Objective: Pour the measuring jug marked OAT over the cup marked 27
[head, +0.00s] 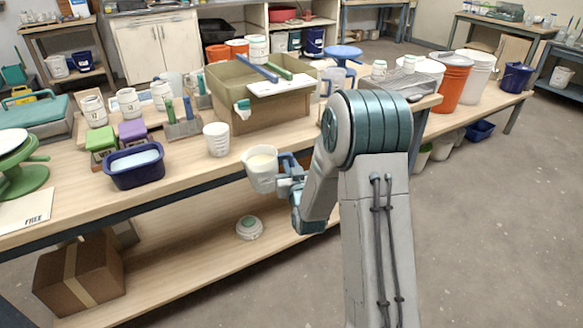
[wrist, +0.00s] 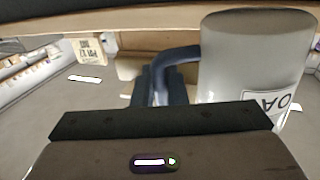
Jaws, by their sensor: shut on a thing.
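My gripper (head: 284,178) is shut on the blue handle of a white measuring jug (head: 261,172). The jug looks roughly upright in the head view, with pale liquid in its mouth, in front of the table's front edge. In the wrist view the jug (wrist: 252,60) is at the right, with part of a label reading "OA"; the rest is cut off. A white cup (head: 217,139) stands on the table just left of the jug, apart from it. Several labelled white cups (head: 128,103) stand further left. I cannot read 27 on any cup.
A dark blue tub (head: 135,172) of pale liquid is at the left front. A green-based turntable (head: 24,180) is at the far left. Bare tabletop (head: 190,175) lies left of the jug.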

